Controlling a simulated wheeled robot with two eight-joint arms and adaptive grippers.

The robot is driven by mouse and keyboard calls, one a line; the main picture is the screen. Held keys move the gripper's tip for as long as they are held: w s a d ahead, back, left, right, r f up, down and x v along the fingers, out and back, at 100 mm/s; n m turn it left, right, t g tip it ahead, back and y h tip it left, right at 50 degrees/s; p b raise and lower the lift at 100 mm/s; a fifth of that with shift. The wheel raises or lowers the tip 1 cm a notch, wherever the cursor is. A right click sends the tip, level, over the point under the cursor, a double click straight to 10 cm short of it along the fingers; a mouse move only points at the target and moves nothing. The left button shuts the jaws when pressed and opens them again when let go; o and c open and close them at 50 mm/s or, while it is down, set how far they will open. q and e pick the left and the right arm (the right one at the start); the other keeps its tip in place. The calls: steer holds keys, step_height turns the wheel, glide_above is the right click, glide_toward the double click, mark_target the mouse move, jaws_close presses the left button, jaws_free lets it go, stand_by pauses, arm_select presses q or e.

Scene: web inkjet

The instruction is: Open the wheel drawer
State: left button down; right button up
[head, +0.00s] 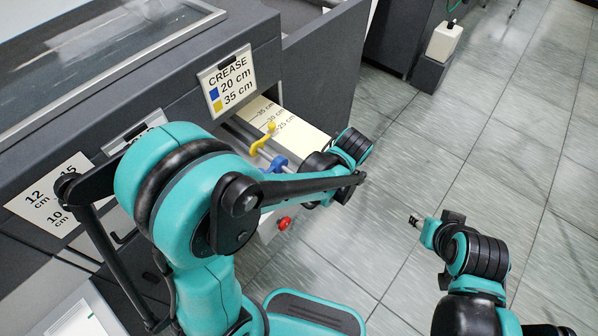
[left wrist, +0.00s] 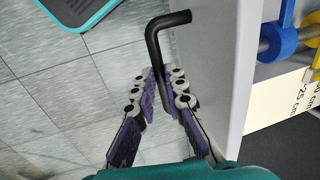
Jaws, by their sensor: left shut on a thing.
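The wheel drawer (head: 300,135) stands partly out of the dark machine in the head view. A cm scale, a yellow wheel piece (head: 263,140) and a blue one (head: 279,163) show inside it. Its pale front panel (left wrist: 212,80) is at right in the left wrist view, with a bent black handle (left wrist: 168,22) beside it. My left gripper (left wrist: 160,76) is shut on this handle, its purple-padded fingers on either side. In the head view my arm hides those fingertips. My right gripper (head: 420,224) hangs over the floor, away from the drawer; its jaws are too small to read.
A sign reading CREASE 20 cm, 35 cm (head: 228,82) hangs above the drawer. A tall dark panel (head: 325,70) stands behind it. A red knob (head: 283,223) shows below my left arm.

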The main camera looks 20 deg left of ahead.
arm_select(q)
steer(key=s+d, duration=0.4)
steer(key=d, duration=0.6)
steer(key=shift+a, duration=0.1)
steer(key=c, duration=1.6)
jaws_free()
steer(key=r, duration=0.4)
steer(key=d+r, duration=0.1)
steer(key=r, duration=0.3)
steer(key=d+r, duration=0.1)
steer(key=r, duration=0.2)
steer(key=shift+s+r, duration=0.4)
steer(key=s+a+n+t, duration=0.1)
steer(key=a+t, duration=0.1)
steer(key=a, duration=0.5)
steer(key=s+a+n+t+h, duration=0.1)
steer(key=a+n+t, duration=0.1)
steer(key=a, duration=0.6)
steer(key=s+a+n+t+h, duration=0.1)
steer(key=a+t, duration=0.1)
steer(key=a, duration=0.5)
steer(key=shift+a+r, duration=0.2)
steer(key=shift+a, duration=0.1)
